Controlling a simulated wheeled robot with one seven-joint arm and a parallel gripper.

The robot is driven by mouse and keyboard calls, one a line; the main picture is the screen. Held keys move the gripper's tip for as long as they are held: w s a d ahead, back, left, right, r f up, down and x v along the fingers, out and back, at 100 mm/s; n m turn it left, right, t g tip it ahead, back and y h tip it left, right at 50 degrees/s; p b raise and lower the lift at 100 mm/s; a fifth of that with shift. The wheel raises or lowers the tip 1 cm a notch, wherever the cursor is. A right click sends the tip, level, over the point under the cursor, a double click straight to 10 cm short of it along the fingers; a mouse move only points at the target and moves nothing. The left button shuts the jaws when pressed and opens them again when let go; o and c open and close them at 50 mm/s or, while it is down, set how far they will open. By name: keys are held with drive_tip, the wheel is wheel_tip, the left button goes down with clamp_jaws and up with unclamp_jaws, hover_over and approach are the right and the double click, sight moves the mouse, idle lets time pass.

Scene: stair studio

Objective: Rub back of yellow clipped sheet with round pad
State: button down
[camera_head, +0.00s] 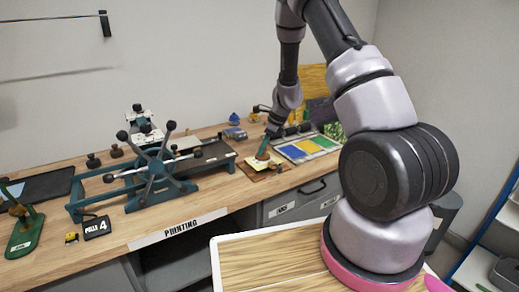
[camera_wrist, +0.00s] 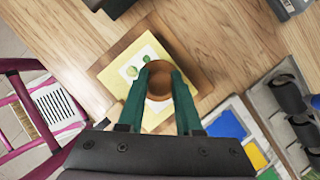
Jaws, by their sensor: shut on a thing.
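My gripper (camera_wrist: 160,78) has two green fingers and is shut on a brown round pad (camera_wrist: 159,68). In the head view my gripper (camera_head: 263,152) is above a small wooden board (camera_head: 267,175) on the bench. The yellow sheet (camera_wrist: 116,47) lies on the board (camera_wrist: 200,81), with a white panel bearing green marks on it. The pad overlaps the right part of the sheet in the wrist view. I cannot tell whether the pad touches the sheet. The fingers and pad hide part of the sheet, and I cannot make out a clip.
A tray of coloured blocks (camera_head: 307,147) lies right of the board. A teal press (camera_head: 155,172) with a spoked wheel stands at the left. A dark flat bed (camera_head: 208,155) is left of the board. A magenta frame (camera_wrist: 18,98) shows at the wrist view's left.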

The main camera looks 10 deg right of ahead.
drive_tip(key=shift+w+d, duration=0.2)
drive_tip(key=shift+d, duration=0.4)
drive_tip(key=shift+w+d, duration=0.15)
drive_tip(key=shift+d, duration=0.4)
drive_tip(key=shift+s+d+f, duration=0.1)
drive_tip(key=shift+s+d, duration=0.1)
drive_tip(key=shift+s, duration=0.4)
drive_tip(key=shift+s+a, duration=0.3)
drive_tip(key=shift+a, duration=0.65)
drive_tip(key=shift+s+a, duration=0.25)
drive_tip(key=shift+a, duration=0.7)
drive_tip(key=shift+s+a, duration=0.2)
drive_tip(key=shift+a, duration=0.3)
drive_tip(key=shift+s+a, duration=0.15)
drive_tip(key=shift+a, duration=0.35)
drive_tip(key=shift+w+d, duration=0.2)
drive_tip(key=shift+d, duration=0.45)
drive_tip(key=shift+w+d, duration=0.25)
drive_tip(key=shift+d, duration=0.45)
drive_tip(key=shift+w+d, duration=0.2)
drive_tip(key=shift+d, duration=0.45)
drive_tip(key=shift+w+d, duration=0.3)
drive_tip(key=shift+d, duration=0.6)
drive_tip(key=shift+s+a, duration=0.2)
drive_tip(key=shift+a, duration=0.45)
drive_tip(key=shift+s+a, duration=0.25)
drive_tip(key=shift+a, duration=0.45)
drive_tip(key=shift+s+a, duration=0.2)
drive_tip(key=shift+a, duration=0.45)
drive_tip(key=shift+a, duration=0.1)
